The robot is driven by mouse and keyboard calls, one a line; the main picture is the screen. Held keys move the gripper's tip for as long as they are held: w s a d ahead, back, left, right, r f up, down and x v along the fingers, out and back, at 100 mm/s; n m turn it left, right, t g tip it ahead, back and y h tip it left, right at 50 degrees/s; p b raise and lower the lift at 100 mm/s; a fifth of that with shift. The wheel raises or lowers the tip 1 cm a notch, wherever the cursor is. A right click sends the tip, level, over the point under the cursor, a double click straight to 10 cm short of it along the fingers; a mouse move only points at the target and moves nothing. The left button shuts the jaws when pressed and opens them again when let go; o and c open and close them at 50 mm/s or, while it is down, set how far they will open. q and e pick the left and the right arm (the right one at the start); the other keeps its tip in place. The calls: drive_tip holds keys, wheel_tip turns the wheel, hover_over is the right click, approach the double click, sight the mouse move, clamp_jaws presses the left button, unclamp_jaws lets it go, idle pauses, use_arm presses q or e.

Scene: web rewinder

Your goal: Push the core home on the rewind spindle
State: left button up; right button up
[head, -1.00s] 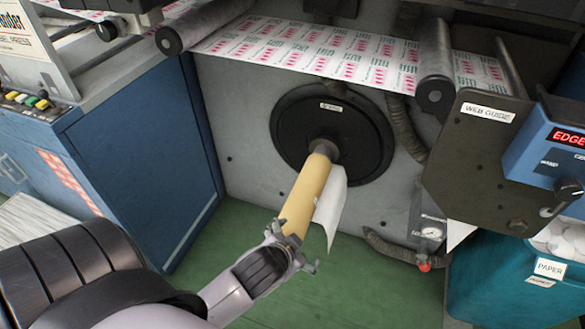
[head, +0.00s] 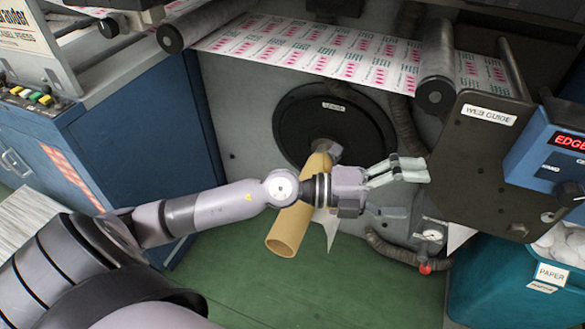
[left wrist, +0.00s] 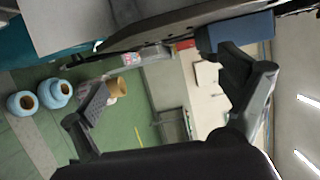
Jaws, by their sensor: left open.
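The core (head: 287,232) is a tan tube pointing toward me from the rewind spindle (head: 327,146), its open near end low and tilted left. The spindle root meets a black round disc (head: 300,125) on the grey machine face. My left forearm and wrist cross in front of the core and hide its middle. My left gripper (head: 412,171) is open, to the right of the core, fingers pointing right. I cannot tell if the wrist touches the core. In the left wrist view the spread fingers (left wrist: 165,88) have nothing between them. My right gripper is not in view.
A white paper tail (head: 330,228) hangs beside the core. The web guide plate (head: 478,160) and control box (head: 550,150) stand right, above a teal paper bin (head: 500,285). A blue cabinet (head: 150,130) stands left.

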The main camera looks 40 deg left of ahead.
use_arm(q)
drive_tip(key=w+a+f+m+g+y, duration=0.1)
drive_tip(key=a+f+m+g+y, duration=0.35)
drive_tip(key=a+f+y, duration=0.6)
drive_tip(key=a+y, duration=0.1)
drive_tip(key=a, duration=0.6)
drive_tip(key=w+a+f+n+y, duration=0.1)
drive_tip(key=a+f+y, duration=0.1)
drive_tip(key=a, duration=0.7)
drive_tip(key=shift+w+a+f+g+y, duration=0.2)
drive_tip(key=shift+a+g+y, duration=0.15)
drive_tip(key=shift+y, duration=0.4)
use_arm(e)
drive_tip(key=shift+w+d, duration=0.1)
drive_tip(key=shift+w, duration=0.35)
use_arm(q)
drive_tip(key=shift+n, duration=0.25)
drive_tip(key=b+x, duration=0.3)
drive_tip(key=x, duration=1.3)
drive_tip(key=shift+w+d+f, duration=0.1)
drive_tip(key=shift+f, duration=0.3)
drive_tip(key=shift+w+f, duration=0.15)
drive_tip(key=shift+f, duration=0.15)
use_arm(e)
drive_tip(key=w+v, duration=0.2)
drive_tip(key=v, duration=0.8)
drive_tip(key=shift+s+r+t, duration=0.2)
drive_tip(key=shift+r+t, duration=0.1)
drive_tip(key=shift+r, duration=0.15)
